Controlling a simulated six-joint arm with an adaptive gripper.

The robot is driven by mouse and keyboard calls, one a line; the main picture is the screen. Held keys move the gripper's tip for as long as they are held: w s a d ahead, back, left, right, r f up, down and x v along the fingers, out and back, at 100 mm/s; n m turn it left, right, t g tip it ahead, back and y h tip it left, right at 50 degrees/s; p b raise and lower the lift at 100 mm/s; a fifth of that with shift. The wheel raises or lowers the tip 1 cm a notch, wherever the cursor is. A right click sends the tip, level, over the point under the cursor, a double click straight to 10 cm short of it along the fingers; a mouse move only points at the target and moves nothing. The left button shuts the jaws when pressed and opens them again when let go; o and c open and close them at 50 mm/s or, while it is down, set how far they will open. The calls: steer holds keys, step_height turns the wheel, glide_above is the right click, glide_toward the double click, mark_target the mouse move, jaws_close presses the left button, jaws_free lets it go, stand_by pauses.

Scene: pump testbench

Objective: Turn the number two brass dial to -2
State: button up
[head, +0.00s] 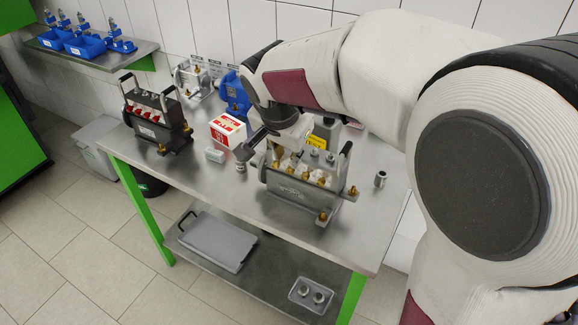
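A grey pump block (288,190) with a silver label plate and two black upright handles stands on the table in the middle of the head view. Several brass knobs sit on it, among them one at its lower front corner (322,217) and one at its right end (353,191). Numbers on the dials are too small to read, so I cannot tell which is number two. My wrist hides part of the block's back. Whether the fingers are open or shut is unclear.
A black pump block (157,122) with red parts stands at the left. A red and white box (228,131), a small pale box (215,155) and a blue unit (236,95) lie between. A metal cylinder (380,179) stands at the right. The table's front left is clear.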

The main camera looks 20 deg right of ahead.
mark_target(289, 170)
steer(key=shift+x, duration=3.7)
jaws_close()
